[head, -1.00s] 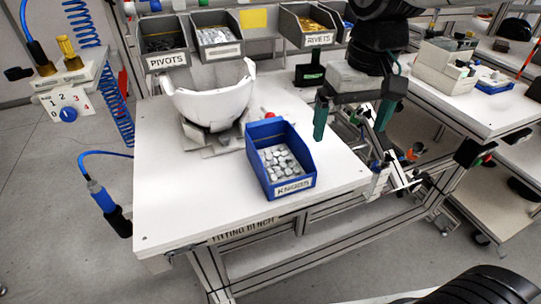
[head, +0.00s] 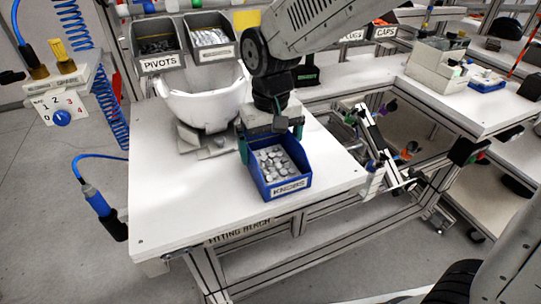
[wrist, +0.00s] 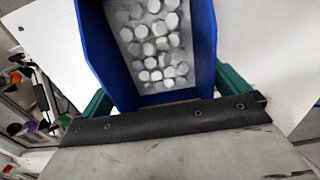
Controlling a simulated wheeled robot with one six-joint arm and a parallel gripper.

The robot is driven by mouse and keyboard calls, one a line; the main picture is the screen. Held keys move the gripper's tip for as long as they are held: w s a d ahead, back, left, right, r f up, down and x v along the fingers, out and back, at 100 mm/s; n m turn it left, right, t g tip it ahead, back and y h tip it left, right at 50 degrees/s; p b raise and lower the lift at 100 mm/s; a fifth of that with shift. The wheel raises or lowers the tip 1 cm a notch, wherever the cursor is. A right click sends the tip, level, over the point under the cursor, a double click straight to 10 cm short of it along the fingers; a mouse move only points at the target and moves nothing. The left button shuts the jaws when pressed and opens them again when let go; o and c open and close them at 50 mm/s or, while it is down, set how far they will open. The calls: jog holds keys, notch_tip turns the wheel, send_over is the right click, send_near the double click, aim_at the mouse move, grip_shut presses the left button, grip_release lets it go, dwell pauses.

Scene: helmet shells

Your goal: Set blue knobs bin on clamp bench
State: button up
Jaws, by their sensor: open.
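The blue knobs bin (head: 262,184), labelled KNOBS and holding several pale round knobs, stands upright on the white fitting bench (head: 180,225). My gripper (head: 270,142) is open over the bin's rear end, with its green fingers on either side. In the wrist view the blue bin (wrist: 204,40) lies between the two green fingers of my gripper (wrist: 165,93). The finger tips are partly hidden there, and I cannot tell whether they touch the walls. I can read no label naming a clamp bench.
A white helmet shell (head: 205,105) sits in a holder just behind and left of the bin. Pivots bin (head: 160,62) and other parts bins line the back. Another white bench (head: 450,95) at right carries grey boxes (head: 437,65) and a small blue tray (head: 487,78).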

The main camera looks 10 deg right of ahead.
jog(key=shift+f, duration=0.45)
jog(key=c, duration=0.8)
jog(key=shift+o, duration=0.2)
jog(key=shift+r, duration=0.1)
